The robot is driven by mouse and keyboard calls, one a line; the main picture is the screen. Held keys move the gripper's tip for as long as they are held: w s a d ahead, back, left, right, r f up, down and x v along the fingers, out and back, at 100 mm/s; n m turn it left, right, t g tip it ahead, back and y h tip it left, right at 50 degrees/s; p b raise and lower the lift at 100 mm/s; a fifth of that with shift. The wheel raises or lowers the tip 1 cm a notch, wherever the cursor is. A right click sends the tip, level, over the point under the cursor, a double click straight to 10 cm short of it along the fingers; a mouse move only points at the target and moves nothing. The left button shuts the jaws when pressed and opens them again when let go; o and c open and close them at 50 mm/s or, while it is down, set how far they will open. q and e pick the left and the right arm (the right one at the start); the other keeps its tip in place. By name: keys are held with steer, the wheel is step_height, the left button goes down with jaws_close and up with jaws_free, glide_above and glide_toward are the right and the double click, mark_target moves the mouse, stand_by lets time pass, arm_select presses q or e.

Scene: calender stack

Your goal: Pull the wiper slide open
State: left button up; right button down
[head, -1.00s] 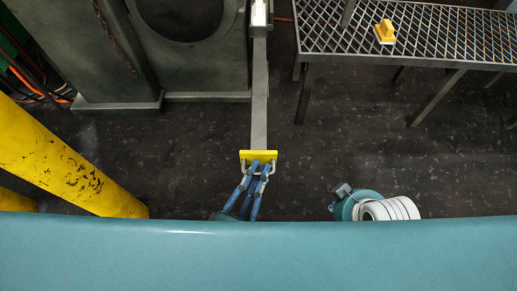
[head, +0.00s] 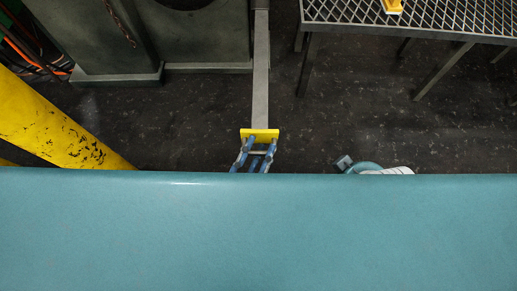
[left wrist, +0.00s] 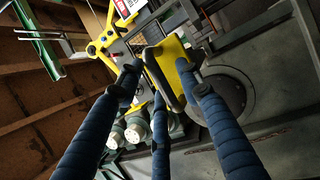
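The wiper slide is a long grey bar (head: 261,85) that sticks straight out from the machine toward me in the head view. At its near end is a yellow plate (head: 260,134) with a grey pull handle on my side. The yellow plate also shows in the left wrist view (left wrist: 172,68). My left gripper (head: 258,148), with blue-wrapped fingers, is at the handle and appears shut around it; the fingers flank the handle in the left wrist view. The exact contact is partly hidden.
A yellow post (head: 60,125) stands at the left. A grated metal table (head: 420,22) is at the upper right, with a small yellow object (head: 392,6) on it. The dark floor (head: 340,120) around the slide is clear. The machine base (head: 205,68) is behind.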

arm_select(q)
steer(key=v, duration=1.2)
stand_by(0.4)
